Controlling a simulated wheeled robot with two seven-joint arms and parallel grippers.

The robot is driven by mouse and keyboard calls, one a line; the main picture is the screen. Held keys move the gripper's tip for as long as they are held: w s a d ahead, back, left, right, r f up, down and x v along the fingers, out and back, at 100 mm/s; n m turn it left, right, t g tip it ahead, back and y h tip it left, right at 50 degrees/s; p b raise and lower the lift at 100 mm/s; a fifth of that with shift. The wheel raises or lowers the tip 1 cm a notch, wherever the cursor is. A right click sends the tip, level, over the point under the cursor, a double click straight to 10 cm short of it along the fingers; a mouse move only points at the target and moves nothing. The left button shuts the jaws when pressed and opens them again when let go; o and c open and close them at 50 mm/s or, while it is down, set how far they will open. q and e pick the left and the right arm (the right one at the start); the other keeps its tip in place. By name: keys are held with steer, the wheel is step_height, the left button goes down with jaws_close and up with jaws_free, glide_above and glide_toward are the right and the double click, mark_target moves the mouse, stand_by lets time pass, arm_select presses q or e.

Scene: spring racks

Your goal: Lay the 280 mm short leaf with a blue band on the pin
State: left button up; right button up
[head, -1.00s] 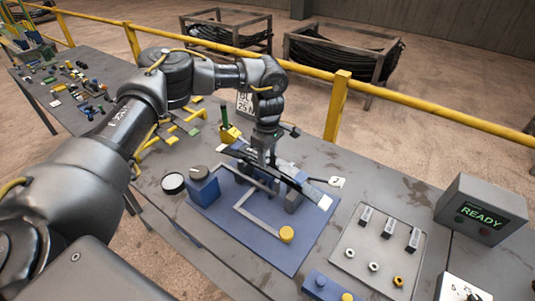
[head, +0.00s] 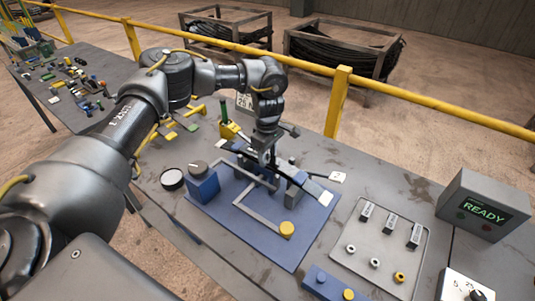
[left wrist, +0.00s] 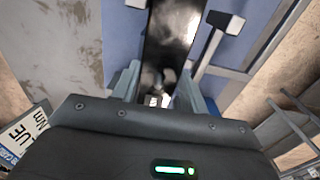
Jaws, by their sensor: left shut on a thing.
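My left gripper (head: 266,160) is over the blue fixture plate (head: 225,205), fingers pointing down. It is shut on a dark leaf (head: 238,148), which also shows as a shiny dark strip between the fingers in the left wrist view (left wrist: 172,35). The leaf lies roughly level, low over the fixture. A small upright post (head: 291,161), perhaps the pin, stands just right of the gripper. The gripper hides the leaf's middle; I cannot tell whether leaf and pin touch.
On the fixture stand a blue block with a dark knob (head: 201,181) and a grey bent bar with a yellow knob (head: 287,229). A tray (head: 376,243) with small parts lies right, beside a READY box (head: 482,208). A yellow rail (head: 343,100) runs behind.

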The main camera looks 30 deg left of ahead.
arm_select(q)
steer(key=o, duration=1.6)
steer(key=shift+o, duration=0.2)
steer(key=shift+r, duration=0.2)
steer(key=shift+r+p, duration=2.45)
steer(key=shift+r, duration=0.95)
steer(key=shift+f, duration=0.1)
